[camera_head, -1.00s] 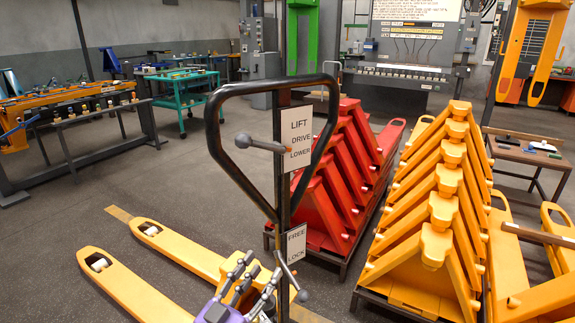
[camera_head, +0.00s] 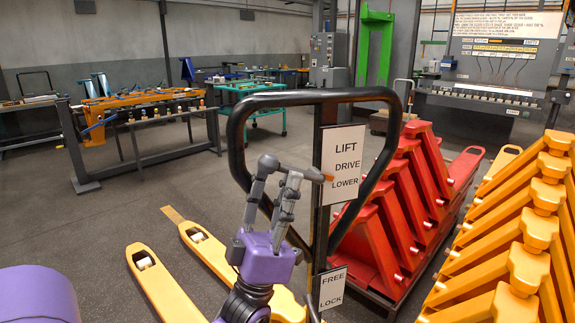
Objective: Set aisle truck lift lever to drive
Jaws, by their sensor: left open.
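The aisle truck's black loop handle (camera_head: 312,97) stands upright in the middle of the view. A white sign (camera_head: 343,147) on its post reads LIFT, DRIVE, LOWER from top to bottom. The lift lever (camera_head: 310,173) is a grey rod with an orange tip, which lies beside the sign, about level with LOWER. My left gripper (camera_head: 280,172), purple with grey fingers, is open and has its fingertips at the lever's knob end. The fingers partly hide that end; I cannot tell whether they touch it. My right gripper is not in view.
A FREE/LOCK sign (camera_head: 331,287) sits lower on the post. The truck's yellow forks (camera_head: 160,285) lie on the floor at lower left. Red stacked frames (camera_head: 412,195) stand close behind the handle, with yellow ones (camera_head: 535,230) at right. The floor at left is open.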

